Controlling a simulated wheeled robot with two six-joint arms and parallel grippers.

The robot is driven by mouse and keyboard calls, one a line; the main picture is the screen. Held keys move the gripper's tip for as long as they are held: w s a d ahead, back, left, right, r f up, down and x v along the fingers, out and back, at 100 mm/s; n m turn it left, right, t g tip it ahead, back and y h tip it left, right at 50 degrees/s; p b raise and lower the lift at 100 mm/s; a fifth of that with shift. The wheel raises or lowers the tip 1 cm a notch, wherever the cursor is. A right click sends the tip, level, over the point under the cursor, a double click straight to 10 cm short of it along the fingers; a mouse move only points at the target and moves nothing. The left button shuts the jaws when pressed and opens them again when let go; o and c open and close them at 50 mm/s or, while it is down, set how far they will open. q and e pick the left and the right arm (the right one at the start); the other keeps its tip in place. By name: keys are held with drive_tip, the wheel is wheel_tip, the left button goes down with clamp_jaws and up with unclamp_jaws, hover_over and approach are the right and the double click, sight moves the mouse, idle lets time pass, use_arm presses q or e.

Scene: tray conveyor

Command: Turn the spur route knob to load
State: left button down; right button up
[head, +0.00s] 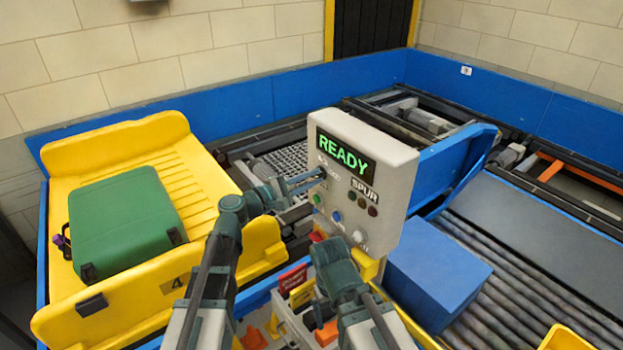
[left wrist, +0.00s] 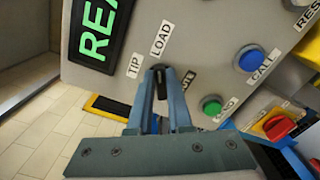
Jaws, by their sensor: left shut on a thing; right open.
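The grey control panel (head: 395,160) stands upright in the middle of the head view, its green display reading READY. In the left wrist view the dark spur route knob (left wrist: 158,74) sits on the panel face by the TIP, LOAD and ROUTE labels. My left gripper (head: 320,178) reaches the panel's left side; its fingertips, also in the left wrist view (left wrist: 161,82), are shut on the knob. The fingers hide much of the knob, so I cannot tell which label it points to. My right gripper (head: 321,304) is low in front of the panel, open and apart from it.
Blue (left wrist: 249,57) and green (left wrist: 211,105) buttons and a red switch (left wrist: 279,126) are close to my left fingers. A yellow tray (head: 215,190) bears a green suitcase (head: 125,222) at left. A blue box (head: 437,270) stands on rollers at right.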

use_arm(q)
drive_tip(key=c, duration=0.8)
unclamp_jaws()
drive_tip(key=shift+c, duration=0.2)
drive_tip(key=v, duration=1.4)
drive_tip(key=shift+d, duration=0.1)
drive_tip(key=s+d+f+m+g+y+b, duration=0.1)
drive_tip(key=s+d+f+m+g+y, duration=0.1)
drive_tip(key=s+d+f+m+g, duration=0.45)
drive_tip(key=s+d+f+m+g+y+b, duration=0.15)
drive_tip(key=d+f, duration=0.25)
drive_tip(key=f, duration=0.5)
drive_tip(key=s+a+f+m+g+y+b, duration=0.1)
drive_tip(key=s+a+f+m+g+y, duration=0.1)
drive_tip(key=s+a+f+m+y, duration=0.3)
drive_tip(key=s+f+m+y, duration=0.3)
drive_tip(key=s+f+y, duration=0.1)
drive_tip(key=y, duration=0.3)
drive_tip(key=shift+s+a+f+m+g+b, duration=0.3)
drive_tip(key=shift+f+m+g, duration=0.1)
drive_tip(key=shift+f, duration=0.3)
